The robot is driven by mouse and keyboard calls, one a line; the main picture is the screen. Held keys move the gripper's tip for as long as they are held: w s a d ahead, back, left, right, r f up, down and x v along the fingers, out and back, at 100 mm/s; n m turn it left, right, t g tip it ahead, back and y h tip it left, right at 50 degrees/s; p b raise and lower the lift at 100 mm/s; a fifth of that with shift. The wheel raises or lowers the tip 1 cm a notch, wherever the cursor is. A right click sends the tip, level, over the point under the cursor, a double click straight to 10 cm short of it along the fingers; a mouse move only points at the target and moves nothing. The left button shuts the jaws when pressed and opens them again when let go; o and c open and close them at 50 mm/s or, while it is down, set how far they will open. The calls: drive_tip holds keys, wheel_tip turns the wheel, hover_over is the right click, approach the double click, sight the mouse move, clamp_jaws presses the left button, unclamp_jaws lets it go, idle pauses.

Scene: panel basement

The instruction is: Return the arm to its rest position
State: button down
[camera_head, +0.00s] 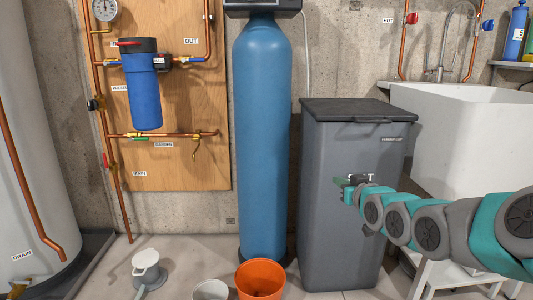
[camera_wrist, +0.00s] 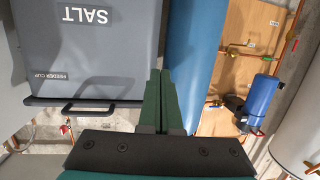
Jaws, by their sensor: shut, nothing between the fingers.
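My gripper (camera_head: 342,182) is at the end of my grey and teal arm, which reaches in from the right edge of the head view. It is in front of the grey salt bin (camera_head: 340,240), at about the middle of the bin's height. In the wrist view my gripper (camera_wrist: 160,75) shows its two green fingers side by side, shut and empty. The salt bin (camera_wrist: 85,45) appears upside down there, with its SALT and FEEDER CUP labels and lid handle. I cannot tell how far the fingers are from the bin.
A blue tank (camera_head: 262,130) stands left of the bin. An orange bucket (camera_head: 260,282) and a white container (camera_head: 210,290) are on the floor. A blue filter (camera_head: 142,90) and copper pipes are on a wooden panel (camera_head: 190,165). A white sink (camera_head: 470,135) is right, behind my arm.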

drive_tip(key=s+a+f+g+h, duration=0.2)
drive_tip(key=s+a+f+g, duration=0.2)
drive_tip(key=s+f+g, duration=0.7)
drive_tip(key=s+f+m+g, duration=0.1)
drive_tip(key=s+f, duration=0.2)
drive_tip(key=s, duration=0.9)
drive_tip(key=s+f+g, duration=0.2)
drive_tip(key=s+f, duration=0.1)
drive_tip(key=s, duration=0.9)
drive_tip(key=s+a+m+g, duration=0.1)
drive_tip(key=s+a+g, duration=0.15)
drive_tip(key=s, duration=1.05)
wheel_tip(320, 180, up, 12)
drive_tip(key=d+p, duration=0.1)
drive_tip(key=p, duration=1.1)
drive_tip(key=shift+w+f+g+h, duration=0.2)
drive_tip(key=shift+f+g+h, duration=0.05)
drive_tip(key=shift+g+h, duration=0.2)
